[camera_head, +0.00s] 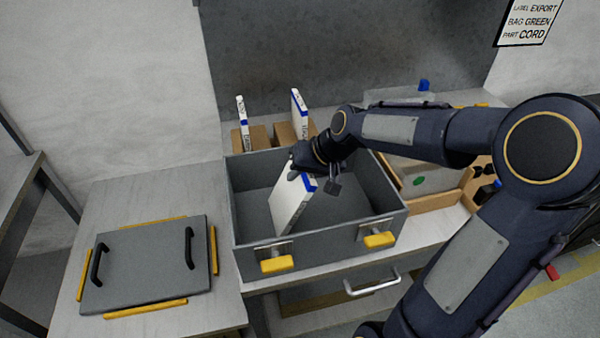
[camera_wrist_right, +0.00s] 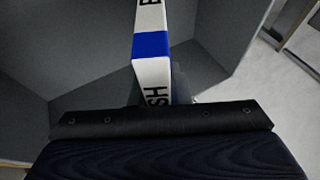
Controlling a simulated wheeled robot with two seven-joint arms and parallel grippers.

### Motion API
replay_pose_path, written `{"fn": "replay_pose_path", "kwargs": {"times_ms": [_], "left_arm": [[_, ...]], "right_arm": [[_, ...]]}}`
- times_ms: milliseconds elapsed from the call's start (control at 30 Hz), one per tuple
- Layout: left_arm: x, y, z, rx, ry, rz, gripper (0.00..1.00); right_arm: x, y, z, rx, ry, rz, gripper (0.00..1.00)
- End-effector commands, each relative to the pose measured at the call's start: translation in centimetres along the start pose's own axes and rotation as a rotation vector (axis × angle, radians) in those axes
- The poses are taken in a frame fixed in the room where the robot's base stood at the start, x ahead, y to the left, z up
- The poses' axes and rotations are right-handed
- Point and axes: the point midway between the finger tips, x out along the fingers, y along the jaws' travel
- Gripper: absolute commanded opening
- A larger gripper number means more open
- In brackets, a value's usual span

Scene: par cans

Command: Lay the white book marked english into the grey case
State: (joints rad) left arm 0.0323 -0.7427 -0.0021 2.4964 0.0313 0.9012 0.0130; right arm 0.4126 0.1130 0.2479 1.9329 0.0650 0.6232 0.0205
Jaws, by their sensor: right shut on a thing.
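The white book (camera_head: 289,207) with a blue band is inside the grey case (camera_head: 239,200), tilted, not flat. Its spine shows in the right wrist view (camera_wrist_right: 152,70), with the letters "SH" and a blue band readable. My right gripper (camera_head: 306,175) is shut on the book's upper end, over the case's opening. The gripper hides that end of the book, and I cannot tell whether the lower end touches the case floor. My left gripper is not in view.
Two more white books (camera_head: 243,123) (camera_head: 299,113) stand upright in brown holders behind the case. The grey lid (camera_head: 146,264) with black handles lies on the table at left. A wooden tray (camera_head: 440,200) with a clear bag is right of the case. Yellow latches (camera_head: 277,264) are on the case front.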

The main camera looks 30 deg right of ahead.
Motion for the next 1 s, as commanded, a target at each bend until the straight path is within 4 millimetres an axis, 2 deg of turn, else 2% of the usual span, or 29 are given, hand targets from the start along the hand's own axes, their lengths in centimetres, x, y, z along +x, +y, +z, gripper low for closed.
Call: {"fn": "replay_pose_path", "kwargs": {"times_ms": [133,167,333,667,767,1000], "left_arm": [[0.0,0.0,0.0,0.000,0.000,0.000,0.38],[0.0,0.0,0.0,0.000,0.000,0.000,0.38],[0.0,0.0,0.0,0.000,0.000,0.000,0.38],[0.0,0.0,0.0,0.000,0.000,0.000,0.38],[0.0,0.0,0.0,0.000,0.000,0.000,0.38],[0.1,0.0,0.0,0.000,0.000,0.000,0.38]], "right_arm": [[-0.1,0.0,0.0,0.000,0.001,0.000,0.00],[-0.1,0.0,0.0,0.000,0.001,0.000,0.19],[-0.1,0.0,0.0,0.000,0.001,0.000,0.41],[-0.3,0.0,0.0,0.000,0.001,0.001,0.42],[-1.4,0.0,-0.1,0.002,0.004,0.001,0.42],[-5.6,0.0,-0.1,0.001,0.006,0.000,0.42]]}}
